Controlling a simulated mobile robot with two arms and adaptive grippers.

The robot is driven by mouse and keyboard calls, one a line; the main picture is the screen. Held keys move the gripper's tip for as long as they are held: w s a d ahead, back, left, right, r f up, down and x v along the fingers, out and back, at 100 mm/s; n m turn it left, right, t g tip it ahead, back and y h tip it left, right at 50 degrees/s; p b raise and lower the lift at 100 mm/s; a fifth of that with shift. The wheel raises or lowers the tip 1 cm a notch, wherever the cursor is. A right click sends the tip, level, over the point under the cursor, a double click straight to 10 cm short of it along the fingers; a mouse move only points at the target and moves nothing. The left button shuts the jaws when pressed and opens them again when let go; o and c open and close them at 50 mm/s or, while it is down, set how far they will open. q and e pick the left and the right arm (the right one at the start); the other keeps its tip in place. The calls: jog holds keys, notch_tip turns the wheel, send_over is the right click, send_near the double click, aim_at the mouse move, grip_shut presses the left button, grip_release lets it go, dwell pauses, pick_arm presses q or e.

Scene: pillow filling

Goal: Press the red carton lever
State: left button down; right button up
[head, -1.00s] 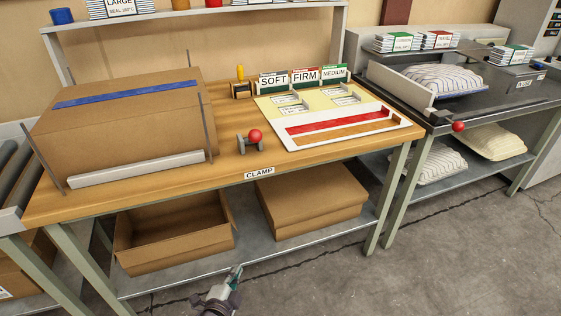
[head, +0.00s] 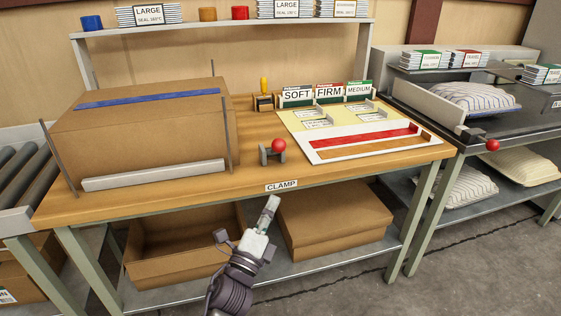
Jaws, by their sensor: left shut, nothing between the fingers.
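The red carton lever is a red ball (head: 278,146) on a small grey bracket (head: 266,156) near the table's front edge, behind the CLAMP label (head: 281,185). A second red ball (head: 492,145) sits on the right-hand bench's front edge. My left gripper (head: 272,203) is shut and empty. In the picture it shows just below the CLAMP label, in front of the table edge and below the lever, apart from it. My right gripper is not in view.
A closed carton (head: 140,135) with blue tape stands on the table's left, a grey bar (head: 155,175) along its front. A white-edged tray (head: 380,146) lies right of the lever. Open and closed cartons (head: 335,215) fill the lower shelf. The wood around the lever is clear.

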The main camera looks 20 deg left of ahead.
aim_at(275, 148)
pick_arm(q)
jog(key=a+p+x, duration=0.1)
jog(key=a+x, duration=0.1)
jog(key=x, duration=1)
jog(key=shift+a+r, duration=0.35)
jog(key=shift+a, duration=0.05)
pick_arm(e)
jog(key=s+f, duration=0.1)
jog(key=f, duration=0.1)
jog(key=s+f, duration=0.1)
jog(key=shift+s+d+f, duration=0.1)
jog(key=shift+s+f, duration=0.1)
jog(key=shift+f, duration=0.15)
pick_arm(q)
jog(key=shift+r, duration=0.15)
